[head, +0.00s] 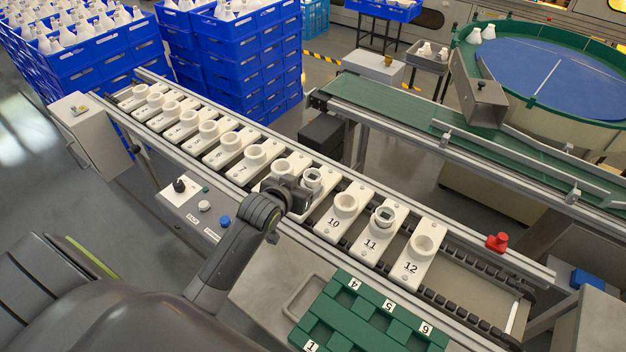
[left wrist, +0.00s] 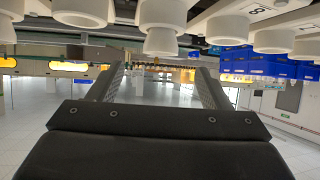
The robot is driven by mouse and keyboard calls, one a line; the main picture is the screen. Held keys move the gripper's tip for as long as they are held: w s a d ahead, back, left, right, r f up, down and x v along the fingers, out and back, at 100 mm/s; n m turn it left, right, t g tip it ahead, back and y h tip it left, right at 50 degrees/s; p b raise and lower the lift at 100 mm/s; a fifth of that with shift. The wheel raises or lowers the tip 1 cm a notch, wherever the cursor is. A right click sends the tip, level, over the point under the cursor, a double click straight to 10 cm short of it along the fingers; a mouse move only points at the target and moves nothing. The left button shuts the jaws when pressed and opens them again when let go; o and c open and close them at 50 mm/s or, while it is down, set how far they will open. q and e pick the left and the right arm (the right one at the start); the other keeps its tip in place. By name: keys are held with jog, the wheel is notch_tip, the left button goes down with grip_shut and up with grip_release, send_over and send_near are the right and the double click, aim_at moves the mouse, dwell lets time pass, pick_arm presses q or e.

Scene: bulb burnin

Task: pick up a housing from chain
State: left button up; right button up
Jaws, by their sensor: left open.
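The chain (head: 440,262) carries a row of white numbered carriers, each with a round white cup. The cups on carrier 11 (head: 370,240) and on the carrier just before 10 hold something with a grey rim, seemingly housings (head: 384,215) (head: 312,175). Other cups, such as those on 10 and 12 (head: 422,245), look empty. My left gripper (head: 303,195) is low over the chain beside the housing before 10 and partly hides that carrier. In the left wrist view its open fingers (left wrist: 163,85) have nothing visible between them, and white cups (left wrist: 163,15) show along the top. My right gripper is out of view.
A green tray (head: 345,330) with numbered pockets lies in front of the chain. A control box (head: 200,210) with knobs is at the near side. A red button (head: 497,242) stands on the right rail. A green belt (head: 400,105) runs behind, with stacked blue crates (head: 240,65) far left.

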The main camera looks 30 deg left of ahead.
aim_at(314, 176)
pick_arm(q)
jog(key=x, duration=0.3)
jog(key=shift+w+f, duration=0.1)
jog(key=shift+w, duration=0.15)
jog(key=shift+w+a+f, duration=0.1)
jog(key=shift+w+f, duration=0.25)
jog(key=shift+w, duration=0.25)
jog(key=shift+p+x, duration=0.4)
jog(key=shift+x, duration=1.6)
jog(key=shift+f, duration=0.1)
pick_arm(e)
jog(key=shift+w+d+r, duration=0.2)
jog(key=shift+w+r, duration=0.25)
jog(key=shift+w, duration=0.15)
pick_arm(q)
jog(key=shift+s, duration=0.1)
